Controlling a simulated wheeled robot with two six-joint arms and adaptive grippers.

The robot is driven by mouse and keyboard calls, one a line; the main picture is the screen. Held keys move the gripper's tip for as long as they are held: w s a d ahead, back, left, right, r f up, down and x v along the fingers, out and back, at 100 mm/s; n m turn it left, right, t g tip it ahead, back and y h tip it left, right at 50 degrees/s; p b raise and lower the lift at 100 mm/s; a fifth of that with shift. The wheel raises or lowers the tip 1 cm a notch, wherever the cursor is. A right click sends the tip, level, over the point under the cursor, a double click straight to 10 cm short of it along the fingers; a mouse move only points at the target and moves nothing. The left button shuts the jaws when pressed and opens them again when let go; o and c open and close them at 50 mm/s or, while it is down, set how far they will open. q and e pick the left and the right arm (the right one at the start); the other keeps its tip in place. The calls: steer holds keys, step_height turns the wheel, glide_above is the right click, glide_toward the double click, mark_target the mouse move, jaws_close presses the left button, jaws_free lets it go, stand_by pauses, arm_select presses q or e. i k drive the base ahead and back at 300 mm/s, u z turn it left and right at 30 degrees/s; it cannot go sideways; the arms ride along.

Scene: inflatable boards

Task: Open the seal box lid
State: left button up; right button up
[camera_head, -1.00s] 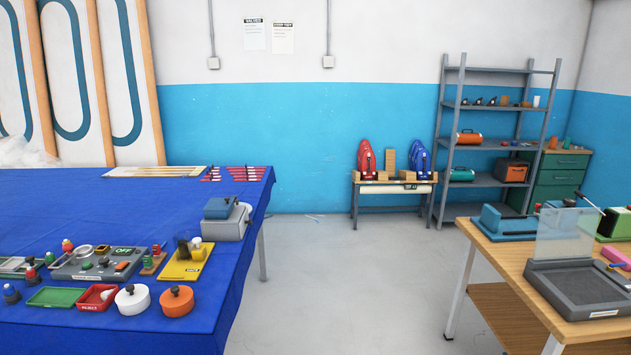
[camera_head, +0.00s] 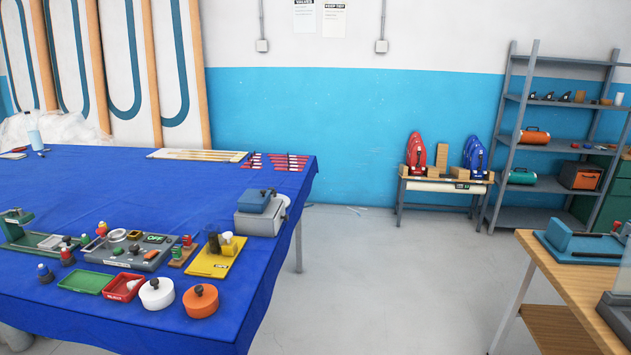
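I cannot tell for certain which thing is the seal box. A grey box with a blue top (camera_head: 262,211) stands at the right end of the blue-covered table; its top appears to be down. A white round container (camera_head: 156,294) and an orange round container (camera_head: 201,302), each with a dark knob on top, stand at the table's front edge. At the right picture edge, a part of a dark grey tray (camera_head: 617,318) shows on the wooden table. Neither of my grippers is in view.
The blue-covered table (camera_head: 110,185) holds a grey panel (camera_head: 131,249), a green tray (camera_head: 85,282), a red tray (camera_head: 124,287) and a yellow board (camera_head: 213,262). The wooden table (camera_head: 550,270) stands at right. Bare floor (camera_head: 385,270) lies between the tables.

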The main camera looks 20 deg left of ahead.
mark_target(250, 196)
steer(key=z, duration=0.25)
steer(key=i, duration=1.3)
steer(key=u, duration=0.35)
steer(key=i, duration=0.85)
steer(key=u, duration=0.85)
